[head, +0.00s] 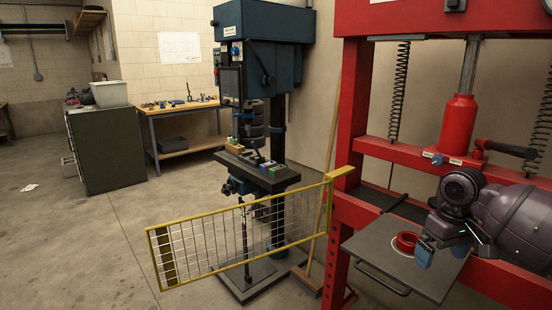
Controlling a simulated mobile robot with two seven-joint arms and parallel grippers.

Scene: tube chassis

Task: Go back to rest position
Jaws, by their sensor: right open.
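My right arm comes in from the right edge in the head view. Its right gripper (441,254) has blue fingertips and is open, with nothing seen between them. It hangs over the grey plate (372,246) in front of the red press frame, just right of a red ring (405,242). The ring lies on a pale round patch on the plate. I cannot tell how high the fingertips are above the plate. My left gripper is not in view.
The red press frame (352,110) with a red cylinder (457,125) stands close behind my arm. A yellow mesh guard (240,237) juts out to the left before a blue drill press (262,22). A dark cabinet (107,150) stands far left. The left floor is mostly clear.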

